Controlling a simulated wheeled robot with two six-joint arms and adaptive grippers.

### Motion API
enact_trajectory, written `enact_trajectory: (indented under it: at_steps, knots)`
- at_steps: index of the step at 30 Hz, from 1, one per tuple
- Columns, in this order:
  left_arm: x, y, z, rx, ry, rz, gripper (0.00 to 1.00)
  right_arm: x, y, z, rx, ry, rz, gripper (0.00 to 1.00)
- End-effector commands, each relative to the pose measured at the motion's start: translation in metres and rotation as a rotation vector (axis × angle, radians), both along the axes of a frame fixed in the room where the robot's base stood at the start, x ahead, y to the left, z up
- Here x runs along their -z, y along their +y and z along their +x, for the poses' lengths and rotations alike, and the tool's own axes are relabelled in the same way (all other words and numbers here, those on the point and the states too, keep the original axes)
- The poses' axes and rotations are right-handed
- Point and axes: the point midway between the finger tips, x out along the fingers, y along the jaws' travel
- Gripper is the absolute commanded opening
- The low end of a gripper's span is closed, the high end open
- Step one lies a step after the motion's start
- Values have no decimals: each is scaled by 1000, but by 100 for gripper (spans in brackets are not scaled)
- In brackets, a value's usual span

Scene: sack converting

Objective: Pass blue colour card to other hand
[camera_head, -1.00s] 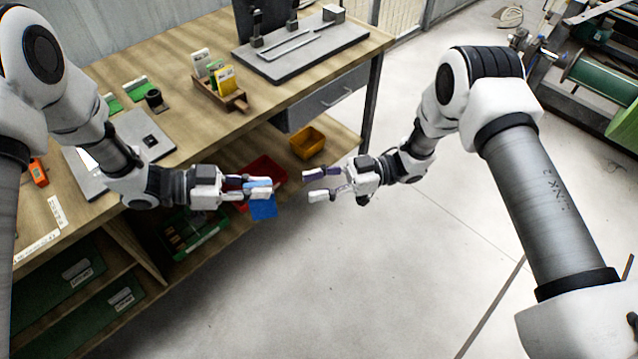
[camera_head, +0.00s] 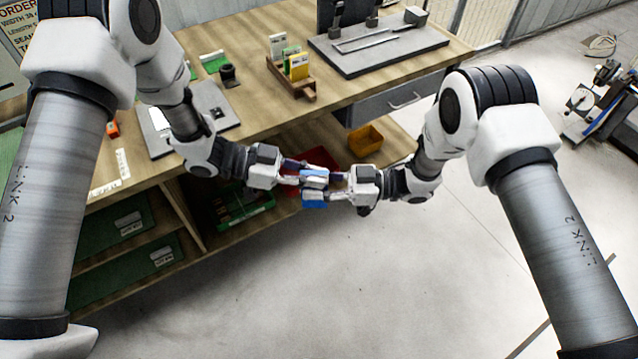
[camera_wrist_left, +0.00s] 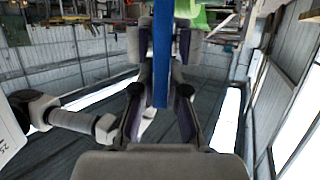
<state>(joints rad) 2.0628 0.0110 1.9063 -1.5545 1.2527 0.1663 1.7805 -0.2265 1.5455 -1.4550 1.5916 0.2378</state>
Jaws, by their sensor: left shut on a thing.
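The blue colour card (camera_head: 314,205) is in my left gripper (camera_head: 303,179), which is shut on it. In the left wrist view the card (camera_wrist_left: 161,55) appears edge-on as an upright blue strip between the fingers. My right gripper (camera_head: 328,184) faces the left one, its fingers overlapping the card area in the head view. Its fingers look spread, one above and one below the held part of the card. Contact between the right fingers and the card is not clear. The fingertips of both grippers partly hide the card.
The wooden workbench (camera_head: 262,112) lies behind the grippers, with a card holder (camera_head: 292,82) on top. A yellow bin (camera_head: 365,140) and a red bin (camera_head: 322,158) are on its lower shelf. The floor in front (camera_head: 330,290) is clear.

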Motion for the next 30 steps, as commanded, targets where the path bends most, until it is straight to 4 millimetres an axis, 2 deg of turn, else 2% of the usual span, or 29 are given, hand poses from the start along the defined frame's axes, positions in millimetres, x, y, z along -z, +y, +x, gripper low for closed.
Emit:
enact_trajectory:
  at_steps: [2,5,6,8,9,17,20,23,30]
  knots:
    - [0,0,0,0,0,0,0,0,0,0,0,0,0,0]
    - [0,0,0,1,0,0,0,0,0,0,1,0,0,0]
    - [0,0,0,1,0,0,16,0,0,0,1,0,0,0]
    - [0,0,0,2,1,0,37,0,0,0,1,0,0,0]
    - [0,0,0,1,0,0,42,0,0,0,1,0,0,0]
    - [0,0,0,0,0,0,42,0,0,0,0,0,0,0]
    - [-2,6,0,-1,0,-1,42,0,0,0,0,0,0,0]
    - [-8,22,0,-5,-2,-3,42,0,0,0,0,0,0,0]
    - [-26,81,-5,-6,-2,-4,42,0,0,0,0,0,0,0]
